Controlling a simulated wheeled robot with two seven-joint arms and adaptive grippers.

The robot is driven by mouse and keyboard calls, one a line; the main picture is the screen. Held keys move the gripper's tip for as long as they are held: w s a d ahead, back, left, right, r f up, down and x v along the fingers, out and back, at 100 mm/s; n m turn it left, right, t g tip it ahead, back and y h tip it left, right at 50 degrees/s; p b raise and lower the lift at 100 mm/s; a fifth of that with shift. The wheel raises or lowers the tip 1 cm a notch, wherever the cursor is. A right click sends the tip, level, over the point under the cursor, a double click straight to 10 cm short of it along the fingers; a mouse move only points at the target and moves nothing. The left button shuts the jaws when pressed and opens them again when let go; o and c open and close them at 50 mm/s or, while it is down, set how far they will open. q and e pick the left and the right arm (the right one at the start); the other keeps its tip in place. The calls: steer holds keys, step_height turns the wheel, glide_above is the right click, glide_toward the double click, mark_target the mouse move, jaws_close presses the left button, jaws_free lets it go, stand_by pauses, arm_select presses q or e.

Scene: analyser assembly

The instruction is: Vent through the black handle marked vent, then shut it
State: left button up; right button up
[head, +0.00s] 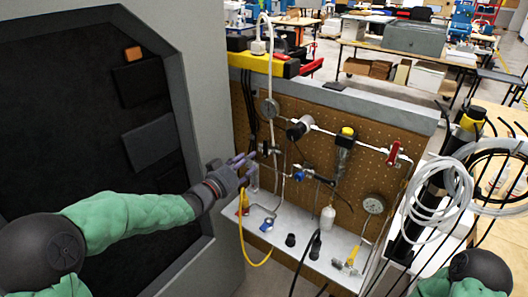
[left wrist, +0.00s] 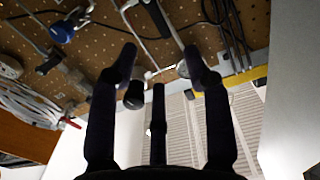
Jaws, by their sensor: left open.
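A pegboard panel (head: 325,215) carries pipes, gauges and valves. A black valve handle (head: 269,150) sits on its left side; I cannot read any vent label. A black lever also shows at the top of the left wrist view (left wrist: 157,18). My left gripper (head: 248,166) is open and empty, just left of and slightly below that handle, apart from it as far as I can tell. My right gripper is not in view.
A yellow hose (head: 243,240) hangs below my gripper. A grey cabinet (head: 205,60) stands close on the left; coiled clear tubing (head: 445,190) stands at the right.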

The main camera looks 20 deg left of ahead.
mark_target(266, 146)
arm_select(q)
steer(key=b+x, duration=0.2)
steer(key=x, duration=0.7)
steer(key=shift+f, duration=0.1)
jaws_close()
